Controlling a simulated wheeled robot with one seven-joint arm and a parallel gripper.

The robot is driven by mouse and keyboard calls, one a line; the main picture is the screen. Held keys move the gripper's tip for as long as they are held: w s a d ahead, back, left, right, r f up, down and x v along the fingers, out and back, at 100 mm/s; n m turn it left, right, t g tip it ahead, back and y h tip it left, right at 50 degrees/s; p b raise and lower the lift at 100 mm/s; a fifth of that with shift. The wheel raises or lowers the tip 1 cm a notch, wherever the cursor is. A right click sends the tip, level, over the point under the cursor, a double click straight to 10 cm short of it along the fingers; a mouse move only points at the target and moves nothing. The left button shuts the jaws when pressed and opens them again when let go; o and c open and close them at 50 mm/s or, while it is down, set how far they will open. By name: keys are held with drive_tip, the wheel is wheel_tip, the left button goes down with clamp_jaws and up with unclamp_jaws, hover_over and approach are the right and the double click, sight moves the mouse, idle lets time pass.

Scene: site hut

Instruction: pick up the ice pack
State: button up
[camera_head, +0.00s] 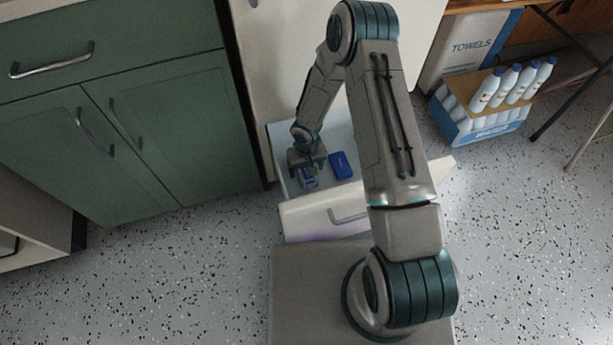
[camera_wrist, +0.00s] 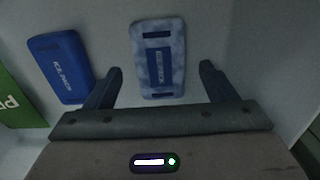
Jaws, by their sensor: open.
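A frosted, pale blue ice pack (camera_wrist: 158,58) lies flat on the drawer floor. In the wrist view it is between and just beyond my fingertips, with clear space on both sides. It also shows in the head view (camera_head: 309,182), partly covered by my gripper. A plain dark blue pack (camera_wrist: 60,68), lettered "ICE PACK", lies to its left in the wrist view, outside my left finger. In the head view this blue pack (camera_head: 341,165) is to the right of my gripper (camera_head: 308,170). My gripper is open and empty, reaching down into the drawer; its fingers (camera_wrist: 157,76) point toward the frosted pack.
The open drawer (camera_head: 300,215) has a white front with a handle, and its walls surround my gripper. A green lettered item (camera_wrist: 15,98) is at the wrist view's left edge. Green cabinets (camera_head: 130,130) stand left; a bottle crate (camera_head: 485,125) stands on the floor right.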

wheel_tip(320, 180, down, 2)
drive_tip(key=shift+f, duration=0.15)
drive_tip(key=c, duration=1.1)
